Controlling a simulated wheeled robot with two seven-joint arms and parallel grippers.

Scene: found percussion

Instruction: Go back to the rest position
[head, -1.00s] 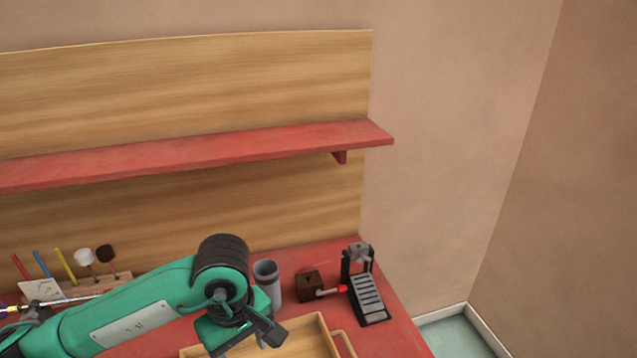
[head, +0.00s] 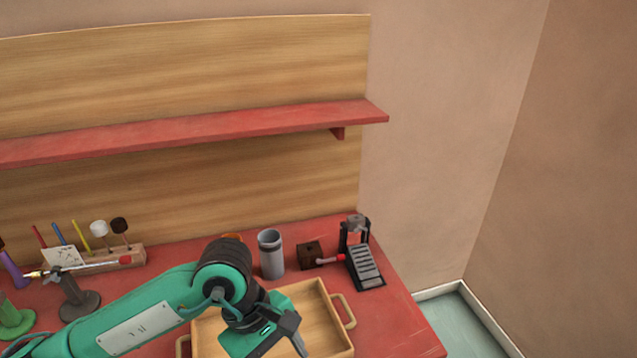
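My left arm comes in from the lower left, and my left gripper (head: 288,334) hangs over the light wooden tray (head: 342,310). Its dark fingers point down toward the bottom edge of the picture. I see nothing held in it, but the angle hides whether the fingers are apart. The arm covers the left part of the tray. My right gripper is not in view.
Behind the tray stand a grey cylinder (head: 271,255), a dark brown block (head: 310,255) and a black stand with a grey ribbed plate (head: 364,262). A wooden rack (head: 128,258) holds mallets and coloured sticks. A red shelf (head: 200,128) crosses the back board.

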